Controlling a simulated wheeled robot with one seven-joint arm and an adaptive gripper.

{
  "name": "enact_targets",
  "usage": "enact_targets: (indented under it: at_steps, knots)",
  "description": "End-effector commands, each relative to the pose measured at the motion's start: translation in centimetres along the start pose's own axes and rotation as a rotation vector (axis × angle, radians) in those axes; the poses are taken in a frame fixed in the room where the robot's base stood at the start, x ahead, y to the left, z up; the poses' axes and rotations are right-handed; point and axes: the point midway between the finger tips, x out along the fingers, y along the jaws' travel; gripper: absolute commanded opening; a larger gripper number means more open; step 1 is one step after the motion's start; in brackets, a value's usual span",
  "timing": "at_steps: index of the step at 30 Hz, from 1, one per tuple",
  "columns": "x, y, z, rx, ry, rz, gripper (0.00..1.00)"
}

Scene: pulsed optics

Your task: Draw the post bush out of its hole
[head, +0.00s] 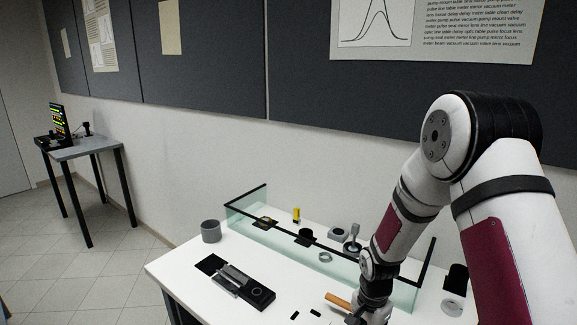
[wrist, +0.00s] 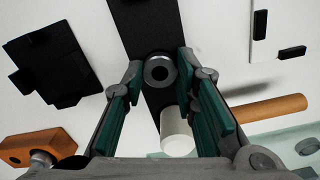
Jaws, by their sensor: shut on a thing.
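The post bush (wrist: 158,72) is a grey round collar with a dark bore, seen end-on in the wrist view. It lies between the two fingertips of my gripper (wrist: 161,66), which is shut on it. Behind and around it runs a long black bar (wrist: 133,22) on the white table. I cannot tell how deep the bush sits in its hole, as the hole is hidden. In the head view the lower arm reaches the bottom edge, and the fingertips and bush are out of sight.
A pale cylinder (wrist: 178,135) stands close to the fingers. An orange rod (wrist: 268,108), an orange block (wrist: 35,147), a black notched plate (wrist: 55,65) and small black bars (wrist: 292,52) lie around. A glass screen (head: 290,243) crosses the table behind a black slotted fixture (head: 243,285).

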Motion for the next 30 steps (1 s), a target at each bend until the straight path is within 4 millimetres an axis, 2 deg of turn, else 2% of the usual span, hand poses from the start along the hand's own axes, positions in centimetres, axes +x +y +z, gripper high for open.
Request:
enact_targets:
  at_steps: [9, 14, 30]
  knots:
    - [-1.6, 0.0, -0.1, 0.000, 0.002, -0.002, 0.00]
    - [-1.9, 0.0, -0.1, -0.001, 0.002, -0.001, 0.00]
    - [-6.4, 0.0, 0.0, 0.000, 0.002, -0.002, 0.00]
